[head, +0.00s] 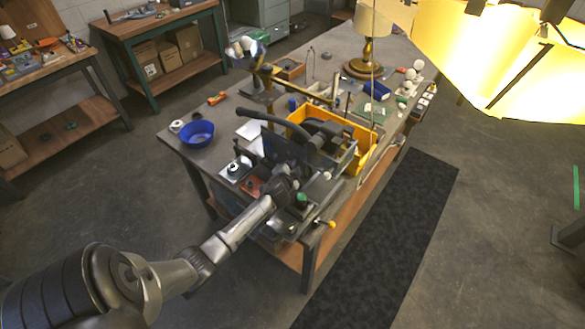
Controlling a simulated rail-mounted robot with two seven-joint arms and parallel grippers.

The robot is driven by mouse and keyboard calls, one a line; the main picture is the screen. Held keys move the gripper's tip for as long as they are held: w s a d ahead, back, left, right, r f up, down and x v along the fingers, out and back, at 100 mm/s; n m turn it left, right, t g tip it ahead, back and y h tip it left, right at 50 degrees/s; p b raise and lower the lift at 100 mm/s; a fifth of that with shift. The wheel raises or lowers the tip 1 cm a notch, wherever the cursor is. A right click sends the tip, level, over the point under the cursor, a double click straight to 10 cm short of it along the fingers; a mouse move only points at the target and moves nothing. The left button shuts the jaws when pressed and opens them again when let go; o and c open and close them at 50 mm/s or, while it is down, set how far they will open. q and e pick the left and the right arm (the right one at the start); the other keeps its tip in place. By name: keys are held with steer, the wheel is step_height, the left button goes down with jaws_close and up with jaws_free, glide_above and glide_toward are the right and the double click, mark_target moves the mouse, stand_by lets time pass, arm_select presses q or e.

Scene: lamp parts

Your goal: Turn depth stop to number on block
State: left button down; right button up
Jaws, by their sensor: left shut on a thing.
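A dark bench machine (283,152) with a long black handle stands at the near corner of the workbench. My left gripper (291,178) reaches in from the lower left at the front of this machine. It is shut on a small part there, but the arm hides which part. A green knob (301,199) sits just right of the gripper and a pale round knob (326,176) is farther right. I cannot make out the depth stop's number or the number on the block. My right gripper is not in view.
On the workbench (222,113), a yellow bin (345,128) stands behind the machine and a blue bowl (197,132) to its left. A brass lamp (367,62) stands at the back. A glowing yellow shade (470,50) fills the upper right. A dark mat (390,235) lies on open floor.

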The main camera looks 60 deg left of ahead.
arm_select(q)
steer(key=shift+s+f, duration=0.1)
steer(key=shift+f, duration=0.2)
steer(key=c, duration=1.5)
jaws_free()
steer(key=shift+o, duration=1.9)
steer(key=shift+r, duration=0.15)
steer(key=shift+w+a+r, duration=0.15)
steer(key=shift+w, duration=0.05)
steer(key=p+v, duration=0.1)
steer(key=v, duration=1.2)
steer(key=shift+s+d+r, duration=0.15)
steer(key=shift+s+d, duration=0.1)
steer(key=shift+s, duration=0.05)
